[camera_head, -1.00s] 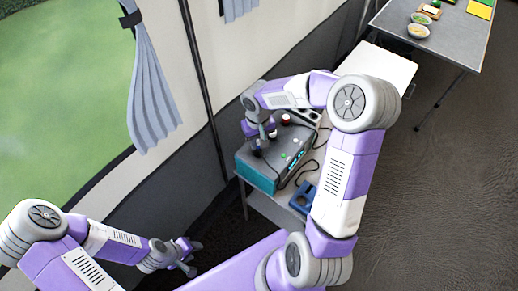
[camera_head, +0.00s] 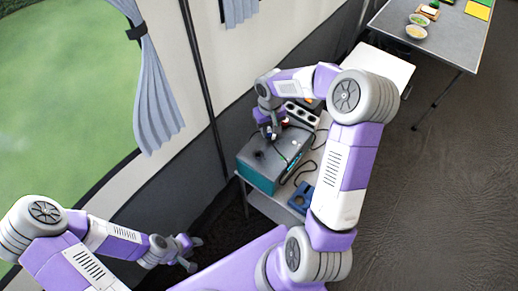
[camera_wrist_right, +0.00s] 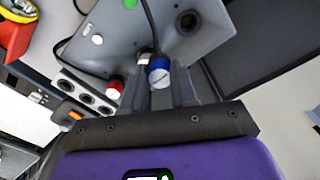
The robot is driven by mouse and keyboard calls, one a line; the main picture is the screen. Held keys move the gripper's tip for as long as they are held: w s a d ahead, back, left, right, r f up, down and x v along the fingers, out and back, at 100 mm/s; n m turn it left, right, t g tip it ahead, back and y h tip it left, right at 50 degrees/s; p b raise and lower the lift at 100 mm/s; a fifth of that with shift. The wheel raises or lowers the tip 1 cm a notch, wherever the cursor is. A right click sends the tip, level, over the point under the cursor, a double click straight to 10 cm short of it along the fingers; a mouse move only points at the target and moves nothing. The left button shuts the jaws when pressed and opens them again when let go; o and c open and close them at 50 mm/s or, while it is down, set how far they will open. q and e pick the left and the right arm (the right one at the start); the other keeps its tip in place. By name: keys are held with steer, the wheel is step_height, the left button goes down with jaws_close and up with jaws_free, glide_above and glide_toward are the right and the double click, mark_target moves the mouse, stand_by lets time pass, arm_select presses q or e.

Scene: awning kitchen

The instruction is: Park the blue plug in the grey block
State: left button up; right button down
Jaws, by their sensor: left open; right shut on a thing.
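My right gripper (camera_wrist_right: 172,98) is shut on the blue plug (camera_wrist_right: 159,73) in the right wrist view. A dark cable runs to the plug. The gripper (camera_head: 271,134) is over the back part of the grey-topped teal box (camera_head: 256,171) in the head view; the gap below is hard to judge. An empty round socket (camera_wrist_right: 188,21) shows in the box's top. The grey block (camera_head: 299,113) with a row of round holes stands behind the box; the right wrist view also shows it (camera_wrist_right: 70,77), left of the plug. My left gripper (camera_head: 190,254) is open and empty at lower left.
A blue holder (camera_head: 302,196) and a loose black cable lie on the small table right of the box. A larger table (camera_head: 440,42) with bowls stands at the back right.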

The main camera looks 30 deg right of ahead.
steer(key=w+d+f+p, duration=0.1)
steer(key=w+d+p, duration=0.1)
steer(key=d, duration=0.8)
steer(key=w+d+f+p, duration=0.1)
steer(key=w+d, duration=0.3)
steer(key=d, duration=0.6)
steer(key=shift+w+f+p, duration=0.35)
steer(key=shift+w+f, duration=0.05)
steer(key=shift+f, duration=0.2)
steer(key=shift+d+f+b, duration=0.1)
steer(key=shift+f+b, duration=1.3)
steer(key=shift+f, duration=0.3)
stand_by(1.2)
steer(key=c, duration=0.6)
jaws_free()
steer(key=shift+o, duration=0.2)
step_height(320, 180, up, 7)
steer(key=p, duration=0.4)
stand_by(0.6)
